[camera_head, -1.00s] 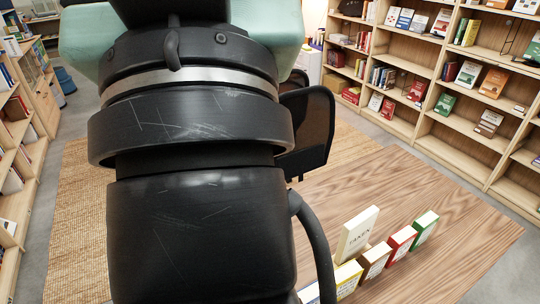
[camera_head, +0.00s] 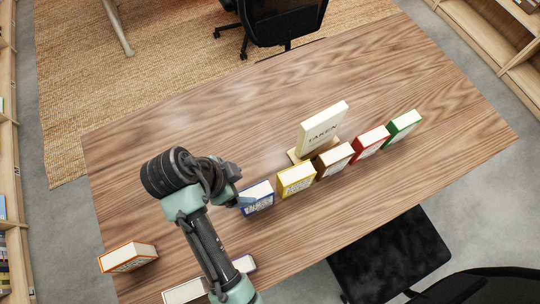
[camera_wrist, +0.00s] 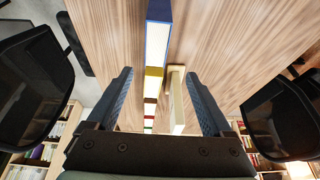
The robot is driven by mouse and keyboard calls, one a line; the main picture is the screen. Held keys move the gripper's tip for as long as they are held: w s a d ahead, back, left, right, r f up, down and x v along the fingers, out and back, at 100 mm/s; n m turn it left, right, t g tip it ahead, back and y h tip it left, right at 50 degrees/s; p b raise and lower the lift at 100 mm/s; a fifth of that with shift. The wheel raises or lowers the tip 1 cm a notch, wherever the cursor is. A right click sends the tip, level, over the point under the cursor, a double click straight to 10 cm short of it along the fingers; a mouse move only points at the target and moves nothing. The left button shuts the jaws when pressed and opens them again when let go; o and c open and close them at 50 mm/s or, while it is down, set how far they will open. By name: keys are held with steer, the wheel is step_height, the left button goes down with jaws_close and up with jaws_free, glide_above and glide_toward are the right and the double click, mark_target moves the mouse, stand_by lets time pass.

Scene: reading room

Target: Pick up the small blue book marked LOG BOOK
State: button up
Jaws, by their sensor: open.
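A small blue book (camera_head: 257,198) stands on the table at the near-left end of a row of books; its lettering is too small to read. My gripper (camera_head: 241,199) is at the book's left end, open and seemingly empty. In the wrist view the blue book (camera_wrist: 157,40) shows at top centre, between the lines of the two spread fingers (camera_wrist: 159,76) and ahead of their tips. I cannot tell whether a finger touches it.
Yellow (camera_head: 296,179), brown (camera_head: 334,161), red (camera_head: 371,143) and green (camera_head: 403,126) books continue the row. A cream TAKEN sign (camera_head: 322,128) stands behind it. An orange-edged book (camera_head: 128,257) is at left. Chairs (camera_head: 390,255) flank the table (camera_head: 180,115).

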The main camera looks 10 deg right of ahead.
mark_target(258, 194)
steer(key=shift+g, duration=0.3)
steer(key=x, duration=0.5)
steer(key=s+x, duration=0.1)
steer(key=x, duration=0.1)
steer(key=shift+f, duration=0.35)
steer(key=shift+a+p+x, duration=0.2)
steer(key=shift+p+x, duration=0.1)
steer(key=shift+x, duration=1.1)
steer(key=shift+a+p+x, duration=0.25)
steer(key=shift+p+x, duration=0.05)
steer(key=shift+x, duration=1.05)
steer(key=shift+w+f, duration=0.15)
steer(key=shift+f, duration=0.25)
steer(key=shift+c, duration=0.2)
jaws_close()
